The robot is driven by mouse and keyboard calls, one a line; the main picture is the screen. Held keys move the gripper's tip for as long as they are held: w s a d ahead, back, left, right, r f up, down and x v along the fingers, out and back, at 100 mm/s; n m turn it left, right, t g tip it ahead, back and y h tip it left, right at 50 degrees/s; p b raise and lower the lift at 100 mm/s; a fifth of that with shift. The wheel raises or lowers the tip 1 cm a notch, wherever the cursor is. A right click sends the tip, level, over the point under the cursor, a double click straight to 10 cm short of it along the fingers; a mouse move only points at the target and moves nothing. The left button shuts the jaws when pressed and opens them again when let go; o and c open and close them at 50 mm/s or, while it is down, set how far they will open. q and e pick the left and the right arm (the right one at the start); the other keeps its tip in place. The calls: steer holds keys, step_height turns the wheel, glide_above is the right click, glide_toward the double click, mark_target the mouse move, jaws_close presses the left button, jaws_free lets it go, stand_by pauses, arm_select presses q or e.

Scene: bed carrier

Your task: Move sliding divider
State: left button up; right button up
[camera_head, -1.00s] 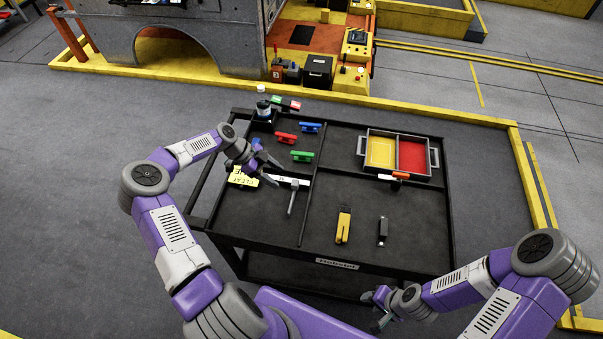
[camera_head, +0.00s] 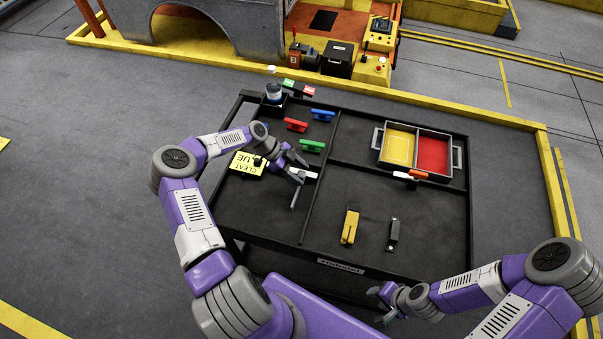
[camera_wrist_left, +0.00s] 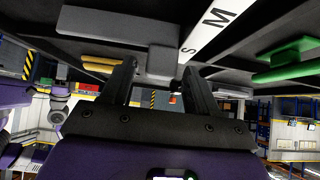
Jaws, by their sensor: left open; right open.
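The sliding divider appears to be the piece with a white strip (camera_head: 308,175) and a grey bar (camera_head: 295,196), in the left part of the black cart. In the left wrist view the white strip (camera_wrist_left: 218,32) bears the letters S and M, and a grey block (camera_wrist_left: 162,61) shows ahead, between the fingers' lines. My left gripper (camera_head: 302,166) is open at the white strip, partly covering it; contact cannot be told. Its fingers also show in the left wrist view (camera_wrist_left: 160,85). My right gripper (camera_head: 379,302) is open beside the cart's front edge, low and partly hidden by its arm.
A yellow lettered card (camera_head: 247,164) lies left of my left gripper. Red (camera_head: 296,125), blue (camera_head: 323,114) and green (camera_head: 312,146) pieces lie behind it. A yellow-and-red bin (camera_head: 378,157), a yellow tool (camera_head: 349,228) and a black tool (camera_head: 393,234) are at right.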

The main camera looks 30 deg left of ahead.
arm_select(q)
steer(key=shift+d+f, duration=0.4)
steer(key=shift+d, duration=0.05)
jaws_close()
steer(key=shift+a, duration=0.1)
